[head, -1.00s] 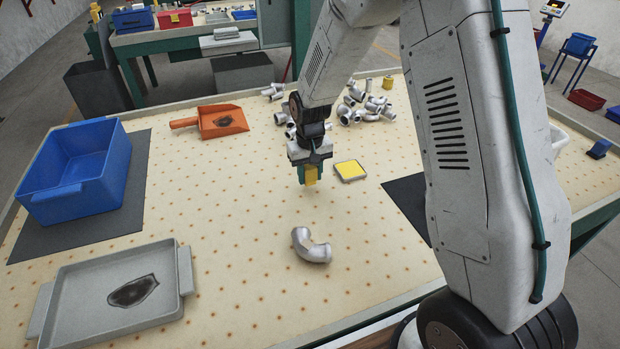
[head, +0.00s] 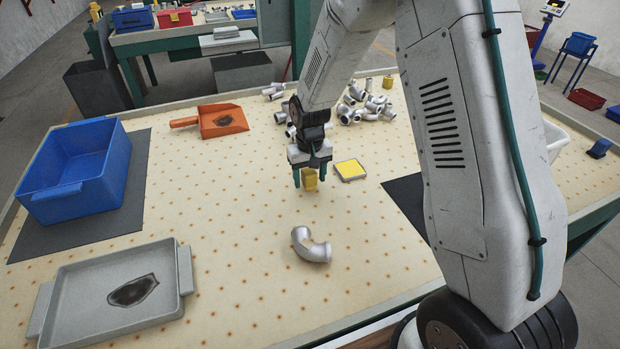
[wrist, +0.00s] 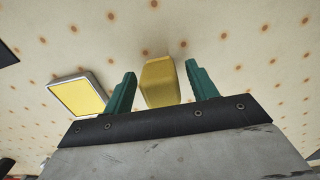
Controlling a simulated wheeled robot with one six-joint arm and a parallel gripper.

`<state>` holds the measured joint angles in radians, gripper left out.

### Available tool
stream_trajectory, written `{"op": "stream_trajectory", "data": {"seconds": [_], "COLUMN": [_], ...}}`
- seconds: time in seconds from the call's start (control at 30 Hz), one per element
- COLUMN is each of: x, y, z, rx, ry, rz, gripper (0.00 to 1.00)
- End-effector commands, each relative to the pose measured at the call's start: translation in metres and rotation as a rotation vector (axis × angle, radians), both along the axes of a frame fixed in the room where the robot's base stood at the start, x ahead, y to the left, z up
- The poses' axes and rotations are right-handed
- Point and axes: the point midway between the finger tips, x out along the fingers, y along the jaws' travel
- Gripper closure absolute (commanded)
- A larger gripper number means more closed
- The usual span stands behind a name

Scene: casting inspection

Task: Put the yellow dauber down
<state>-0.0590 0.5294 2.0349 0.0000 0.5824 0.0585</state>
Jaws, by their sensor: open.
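The yellow dauber (head: 310,180) stands on the dotted tabletop between the spread fingers of my gripper (head: 310,178). In the wrist view the dauber (wrist: 160,82) shows between the two green fingers of my gripper (wrist: 160,88), with a gap on each side. My gripper is open. A grey-framed pad with a yellow face (head: 350,170) lies just to the right of the dauber, and it also shows at the left of the wrist view (wrist: 77,96).
A silver pipe elbow (head: 311,246) lies in front of the dauber. Several metal fittings (head: 362,108) are heaped behind it. An orange scoop (head: 222,121), a blue bin (head: 75,172) and a grey tray (head: 75,278) stand to the left. The middle left of the table is clear.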

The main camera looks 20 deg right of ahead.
Motion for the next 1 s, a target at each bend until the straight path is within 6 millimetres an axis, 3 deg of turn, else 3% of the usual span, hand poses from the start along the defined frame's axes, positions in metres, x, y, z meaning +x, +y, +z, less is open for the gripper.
{"op": "stream_trajectory", "data": {"seconds": [0.4, 0.6, 0.83, 1.0], "x": [0.001, 0.001, -0.001, -0.026], "y": [0.000, 0.000, 0.000, -0.004], "z": [0.086, 0.109, 0.117, 0.151], "rx": [0.000, 0.000, 0.000, 0.001], "ry": [-0.007, -0.003, -0.004, -0.019], "rz": [0.000, 0.000, 0.000, 0.000], "gripper": [0.42, 0.42, 0.42, 0.42]}}
